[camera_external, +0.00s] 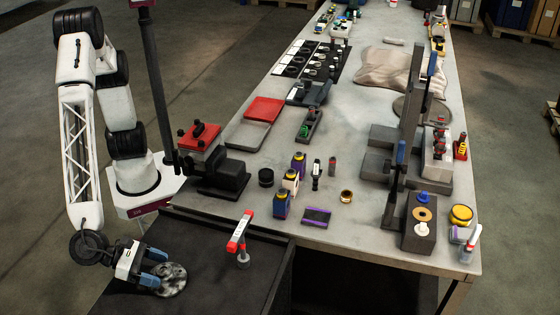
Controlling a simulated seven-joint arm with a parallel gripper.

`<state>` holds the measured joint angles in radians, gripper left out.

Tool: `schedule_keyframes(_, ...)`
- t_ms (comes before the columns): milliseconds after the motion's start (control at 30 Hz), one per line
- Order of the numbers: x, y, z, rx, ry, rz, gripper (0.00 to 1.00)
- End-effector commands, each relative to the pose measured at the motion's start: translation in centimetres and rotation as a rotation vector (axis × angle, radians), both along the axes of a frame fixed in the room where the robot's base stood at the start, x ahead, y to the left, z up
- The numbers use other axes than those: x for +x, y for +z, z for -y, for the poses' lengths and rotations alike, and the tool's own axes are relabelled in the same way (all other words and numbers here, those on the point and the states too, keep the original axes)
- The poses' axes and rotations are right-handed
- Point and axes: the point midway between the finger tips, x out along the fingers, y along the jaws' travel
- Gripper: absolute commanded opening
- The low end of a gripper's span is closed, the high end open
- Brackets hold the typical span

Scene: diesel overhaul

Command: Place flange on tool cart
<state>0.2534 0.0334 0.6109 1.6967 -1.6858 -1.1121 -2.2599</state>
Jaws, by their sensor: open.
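The flange (172,279) looks like a round, mottled grey metal disc. It lies flat on the dark top of the tool cart (215,293), in the lower left of the external view. My gripper (153,268) is low over the cart with its blue-grey fingers at the flange's left side. The fingers are apart, and they hide part of the flange. I cannot tell whether a finger touches it.
A red-and-white T-shaped tool (240,235) stands on the cart to the right of the flange. The long workbench (370,225) beyond holds a red tray lid (264,108), a black vise-like block (215,172), bottles and small parts. The cart's front right is clear.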

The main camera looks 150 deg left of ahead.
Motion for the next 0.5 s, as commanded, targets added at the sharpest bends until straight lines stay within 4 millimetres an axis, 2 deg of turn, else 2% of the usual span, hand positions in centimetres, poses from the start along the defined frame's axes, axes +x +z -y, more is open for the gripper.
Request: schedule_keyframes(500, -3.6, 3.0, 6.3, -0.002, -0.001, 0.001, 0.7)
